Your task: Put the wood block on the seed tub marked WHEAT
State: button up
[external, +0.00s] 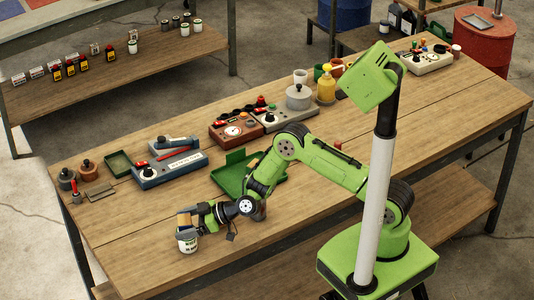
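A white tub with green marking (188,245) stands near the front left of the workbench; its lettering is small and partly hidden, and looks like WHEAT. My gripper (187,219) is low over this tub, reaching in from the right. A tan wood block (183,220) is between its fingers, and they look closed on it. The block is directly above the tub's top; whether it touches the tub I cannot tell, as the fingers cover the gap.
On the workbench (135,250) behind my gripper are a green tray (232,178), a blue-grey device (170,169) and a red-brown box with a dial (233,131). Small pots (67,180) stand at the left end. The bench around the tub is clear.

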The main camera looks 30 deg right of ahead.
jog(key=shift+o, duration=0.3)
jog(key=shift+r, duration=0.15)
jog(key=shift+s+d+r, duration=0.1)
jog(key=shift+d+r, duration=0.05)
jog(key=shift+r, duration=0.05)
jog(key=b+v, duration=0.3)
jog(key=v, duration=0.8)
jog(key=shift+s+d, duration=0.2)
jog(key=shift+d, duration=0.05)
jog(key=s+d+r+g+h, duration=0.1)
jog(key=s+d+r+h, duration=0.15)
jog(key=d+r, duration=0.45)
jog(key=s+d+r+g+h, duration=0.1)
jog(key=s+d+r+h, duration=0.15)
jog(key=d+r, duration=0.4)
jog(key=s+d+r+m+h, duration=0.2)
jog(key=s+d+m, duration=0.4)
jog(key=d, duration=0.3)
jog(key=s+d+r+m+h, duration=0.3)
jog(key=s+d+m+h, duration=0.2)
jog(key=s+d, duration=0.4)
jog(key=shift+s+d+m, duration=0.25)
jog(key=shift+d+m, duration=0.15)
